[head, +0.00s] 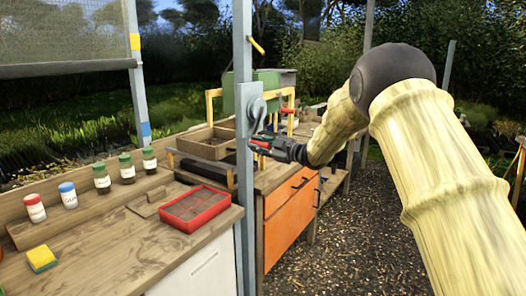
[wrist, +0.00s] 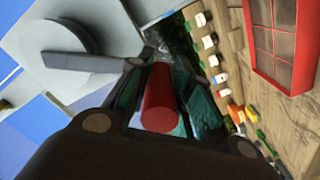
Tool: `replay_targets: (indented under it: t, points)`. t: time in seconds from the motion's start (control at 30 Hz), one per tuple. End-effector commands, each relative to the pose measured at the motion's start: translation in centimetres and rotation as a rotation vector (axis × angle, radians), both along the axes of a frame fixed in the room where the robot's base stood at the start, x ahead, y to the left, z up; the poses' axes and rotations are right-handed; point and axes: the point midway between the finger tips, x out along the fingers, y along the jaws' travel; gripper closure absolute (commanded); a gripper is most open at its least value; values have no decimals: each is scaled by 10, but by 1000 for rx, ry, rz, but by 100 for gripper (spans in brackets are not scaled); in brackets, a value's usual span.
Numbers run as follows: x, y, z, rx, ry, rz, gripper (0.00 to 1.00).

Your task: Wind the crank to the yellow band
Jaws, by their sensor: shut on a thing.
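The crank (head: 257,108) is a grey disc and arm on the near metal post, with a red handle (head: 261,144) at its lower end. My gripper (head: 270,146) is shut on that handle. In the wrist view the red handle (wrist: 160,95) lies between my two fingers (wrist: 160,108), and the grey crank disc (wrist: 85,40) is at upper left. The yellow band (head: 135,41) is on the left post, with a blue band (head: 145,129) far below it. The dark mesh blind (head: 65,35) hangs at upper left; its bottom bar (head: 70,69) is below the yellow band and above the blue one.
A red tray (head: 222,207) with compartments, several capped jars (head: 102,178) and a yellow-green sponge (head: 41,258) are on the wooden bench. Gravel floor (head: 345,235) lies open at right.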

Motion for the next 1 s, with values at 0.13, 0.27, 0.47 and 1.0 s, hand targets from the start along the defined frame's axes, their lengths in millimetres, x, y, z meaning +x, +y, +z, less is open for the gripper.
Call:
replay_targets:
  t: [0.13,0.27,0.47,1.0]
  points:
    - [13,-12,-20,-90,-105,-2,100]
    - [24,-21,-25,-161,-193,-4,100]
    - [38,-33,-26,-249,-308,-3,100]
    - [55,-48,-22,-350,-439,-7,100]
